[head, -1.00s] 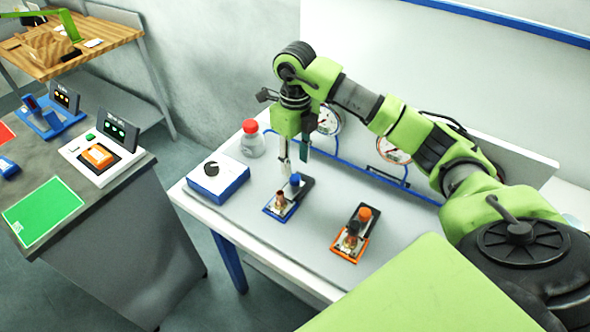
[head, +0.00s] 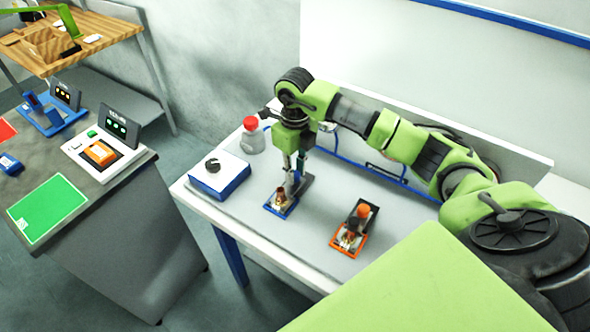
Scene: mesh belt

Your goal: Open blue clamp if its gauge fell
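The blue clamp (head: 279,206) lies on the grey-white bench; its copper-coloured fitting shows at its front. My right gripper (head: 295,180) is down over the back part of the clamp, and its fingers are at the place of the blue knob. The knob is hidden, and I cannot tell whether the fingers are shut on it. The orange clamp (head: 344,245) with its orange knob stands to the right, apart from the gripper. My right arm hides most of the gauges behind it, so no needle can be read. My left gripper is not in view.
A blue-and-white box with a black knob (head: 219,172) and a red-capped bottle (head: 252,137) stand left of the gripper. A blue pipe (head: 350,163) runs behind it.

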